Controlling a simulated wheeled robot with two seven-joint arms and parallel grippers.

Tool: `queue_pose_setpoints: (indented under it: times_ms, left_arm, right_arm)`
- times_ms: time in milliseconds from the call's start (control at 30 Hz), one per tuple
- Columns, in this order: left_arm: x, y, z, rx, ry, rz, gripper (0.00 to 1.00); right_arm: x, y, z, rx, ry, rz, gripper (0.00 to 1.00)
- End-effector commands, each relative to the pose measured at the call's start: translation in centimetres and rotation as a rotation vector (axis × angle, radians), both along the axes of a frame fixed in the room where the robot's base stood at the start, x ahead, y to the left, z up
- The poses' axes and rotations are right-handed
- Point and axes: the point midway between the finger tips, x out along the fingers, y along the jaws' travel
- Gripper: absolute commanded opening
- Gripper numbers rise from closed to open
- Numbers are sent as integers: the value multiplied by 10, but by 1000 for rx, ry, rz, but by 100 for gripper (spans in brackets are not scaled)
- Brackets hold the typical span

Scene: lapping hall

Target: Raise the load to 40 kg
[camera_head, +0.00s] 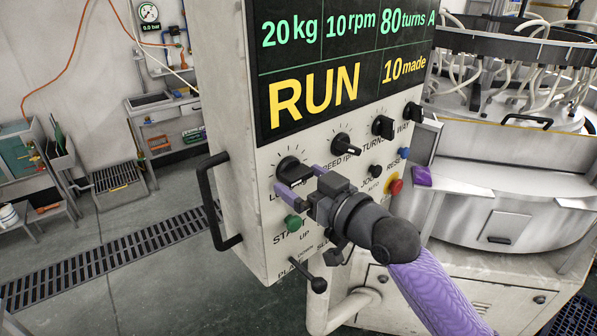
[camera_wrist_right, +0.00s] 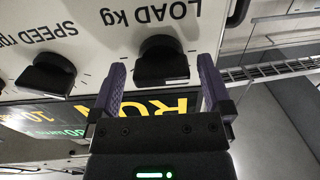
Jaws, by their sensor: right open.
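The control panel (camera_head: 262,215) has a display (camera_head: 340,60) reading 20 kg, 10 rpm, 80 turns, RUN and 10 made. The black LOAD kg knob (camera_head: 292,168) is the leftmost in the row under the display. My right gripper (camera_head: 298,186) is in front of it, its purple fingers open. In the right wrist view the LOAD knob (camera_wrist_right: 161,62) shows between the two fingertips (camera_wrist_right: 160,68), with a gap on each side. How deep the fingers reach around it I cannot tell. My left gripper is not in view.
The SPEED knob (camera_head: 343,145) is right of LOAD; further knobs follow. A green START button (camera_head: 293,222) sits close below the gripper, a red button (camera_head: 396,187) to the right. A black handle (camera_head: 212,200) sticks out at the panel's left edge. The lapping machine (camera_head: 500,210) stands right.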

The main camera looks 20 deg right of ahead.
Motion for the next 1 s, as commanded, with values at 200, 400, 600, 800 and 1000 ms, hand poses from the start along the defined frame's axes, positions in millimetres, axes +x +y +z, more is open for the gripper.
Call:
queue_pose_setpoints:
  times_ms: [200, 400, 600, 800, 1000]
  left_arm:
    - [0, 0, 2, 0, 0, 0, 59]
    - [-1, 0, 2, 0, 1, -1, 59]
    - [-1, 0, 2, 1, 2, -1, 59]
    - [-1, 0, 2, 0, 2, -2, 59]
    - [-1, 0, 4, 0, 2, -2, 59]
  right_arm:
    - [12, 6, 0, -1, 0, 0, 100]
    - [12, 6, -1, -1, 0, 0, 100]
    - [11, 6, -1, -1, 0, 0, 58]
    - [11, 6, -1, -1, 0, 0, 18]
    - [11, 6, 0, 15, 8, 0, 18]
